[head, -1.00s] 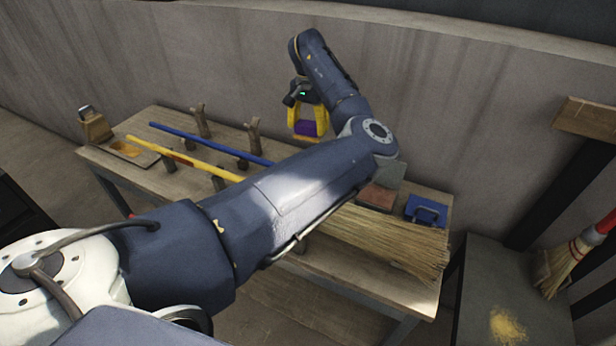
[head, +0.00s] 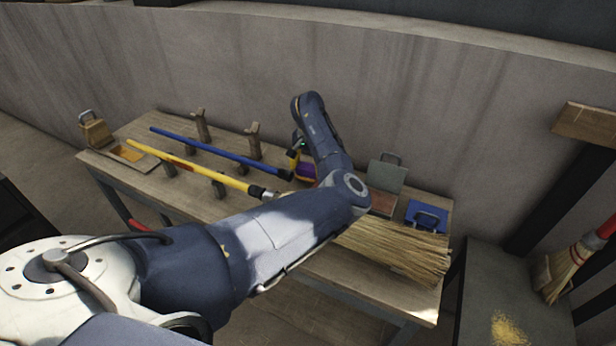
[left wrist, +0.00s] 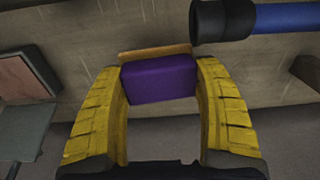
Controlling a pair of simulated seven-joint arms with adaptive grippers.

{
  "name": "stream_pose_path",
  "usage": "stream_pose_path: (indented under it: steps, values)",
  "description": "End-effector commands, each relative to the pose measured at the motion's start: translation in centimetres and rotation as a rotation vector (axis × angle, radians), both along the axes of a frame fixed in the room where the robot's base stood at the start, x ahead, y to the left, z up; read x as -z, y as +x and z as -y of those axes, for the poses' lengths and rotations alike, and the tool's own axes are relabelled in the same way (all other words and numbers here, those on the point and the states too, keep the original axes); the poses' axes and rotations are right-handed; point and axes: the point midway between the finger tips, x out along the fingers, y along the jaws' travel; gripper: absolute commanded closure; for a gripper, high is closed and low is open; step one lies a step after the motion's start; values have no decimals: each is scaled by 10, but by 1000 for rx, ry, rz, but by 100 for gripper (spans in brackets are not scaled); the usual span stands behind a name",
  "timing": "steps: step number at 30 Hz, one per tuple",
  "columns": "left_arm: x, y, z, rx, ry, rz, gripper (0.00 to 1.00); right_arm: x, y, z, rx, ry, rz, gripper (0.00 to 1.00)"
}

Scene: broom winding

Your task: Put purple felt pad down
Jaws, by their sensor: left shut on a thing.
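The purple felt pad (left wrist: 160,79) sits between the two yellow fingers of my left gripper (left wrist: 160,92) in the left wrist view. The gripper is shut on it. A tan strip shows along the pad's far edge. In the head view the pad (head: 307,171) is low over the back of the workbench (head: 210,207), just right of the blue handle's black end. My forearm partly hides the gripper there. I cannot tell whether the pad touches the bench. My right gripper is not in view.
A blue handle (head: 215,151) and a yellow handle (head: 190,165) lie on wooden stands. The black end of the blue handle (left wrist: 222,20) is close to the pad. A grey plate (head: 387,174), a blue tool (head: 427,215) and straw bristles (head: 395,248) are at the right.

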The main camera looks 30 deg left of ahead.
Motion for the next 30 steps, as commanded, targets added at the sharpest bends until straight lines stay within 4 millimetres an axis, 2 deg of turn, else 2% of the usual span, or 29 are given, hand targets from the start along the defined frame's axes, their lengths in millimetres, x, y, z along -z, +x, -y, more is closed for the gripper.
stream_pose_path:
  steps: [10,17,18,24,30]
  values:
    - [34,0,0,1,0,-1,75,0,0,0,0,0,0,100]
    - [39,-1,0,0,-1,-1,75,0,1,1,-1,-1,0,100]
    - [40,-1,0,0,-1,-2,28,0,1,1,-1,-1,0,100]
    - [39,-1,0,0,-1,-1,6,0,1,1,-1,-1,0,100]
    - [38,0,0,0,-1,-1,6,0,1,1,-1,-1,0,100]
